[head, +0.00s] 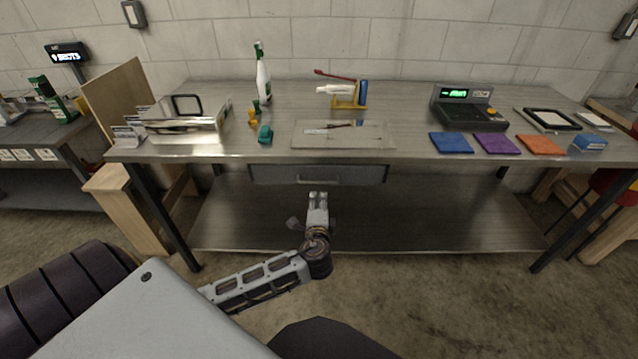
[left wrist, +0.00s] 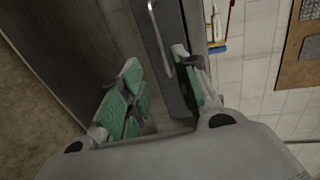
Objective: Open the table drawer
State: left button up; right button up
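The table drawer (head: 345,175) is a grey front under the middle of the metal table (head: 230,152). It looks shut. Its curved bar handle (head: 306,180) shows on the front, and the handle also appears in the left wrist view (left wrist: 159,38) ahead of the fingers. My left gripper (head: 318,196) is just below and in front of the handle, apart from it as far as I can see. In the left wrist view its green-padded fingers (left wrist: 158,85) are spread wide with nothing between them. My right gripper is not in view.
The lower shelf (head: 430,210) looks bare. Table legs (head: 165,215) stand at both sides.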

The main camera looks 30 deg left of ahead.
aim_at(319, 183)
pick_arm(q)
jog(key=x, duration=1.1)
jog(key=shift+r, duration=0.1)
jog(key=shift+b+x, duration=0.3)
jog(key=shift+x, duration=0.9)
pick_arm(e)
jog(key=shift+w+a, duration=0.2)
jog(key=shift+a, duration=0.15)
pick_arm(q)
jog(key=c, duration=0.6)
grip_shut()
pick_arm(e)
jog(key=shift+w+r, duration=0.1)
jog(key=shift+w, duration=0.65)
